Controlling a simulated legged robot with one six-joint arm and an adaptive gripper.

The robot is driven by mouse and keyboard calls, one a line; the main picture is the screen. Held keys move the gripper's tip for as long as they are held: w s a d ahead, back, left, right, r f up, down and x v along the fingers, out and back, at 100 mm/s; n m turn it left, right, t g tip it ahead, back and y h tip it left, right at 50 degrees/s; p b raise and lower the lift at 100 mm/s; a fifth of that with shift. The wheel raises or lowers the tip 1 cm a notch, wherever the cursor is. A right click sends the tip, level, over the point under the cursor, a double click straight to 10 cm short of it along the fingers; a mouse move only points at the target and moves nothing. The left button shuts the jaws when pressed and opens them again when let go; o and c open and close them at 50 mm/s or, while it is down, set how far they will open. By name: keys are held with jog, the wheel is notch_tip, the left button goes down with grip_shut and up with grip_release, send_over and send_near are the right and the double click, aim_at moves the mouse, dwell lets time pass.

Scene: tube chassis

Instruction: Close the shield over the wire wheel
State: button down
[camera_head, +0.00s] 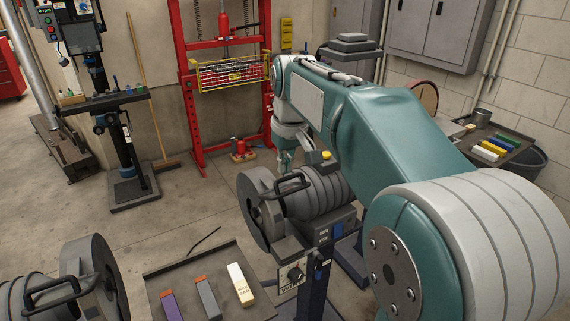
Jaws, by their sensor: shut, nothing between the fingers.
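A pedestal grinder (315,192) stands at centre, with a large grey round wheel housing (258,205) on its left end. A black bar handle (292,183) sticks out at the housing. I take this handle to belong to the shield; I cannot tell how far the shield is open. The wire wheel itself is not clearly visible. A partly readable label plate (291,277) hangs below the grinder. My gripper (286,168) is small in view, behind and above the handle, pointing down. It is shut and empty. I cannot tell whether it touches the handle.
A second grinder with a handle (75,280) stands at lower left. A dark tray (205,270) with several bars lies between. A red press (190,90), a drill press (115,125) and a side tray (500,145) stand around. My teal arm covers the right side.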

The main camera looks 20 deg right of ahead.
jog(key=shift+s, duration=0.1)
jog(key=shift+s+f+t, duration=0.1)
jog(key=shift+s+t, duration=0.1)
jog(key=shift+t, duration=0.1)
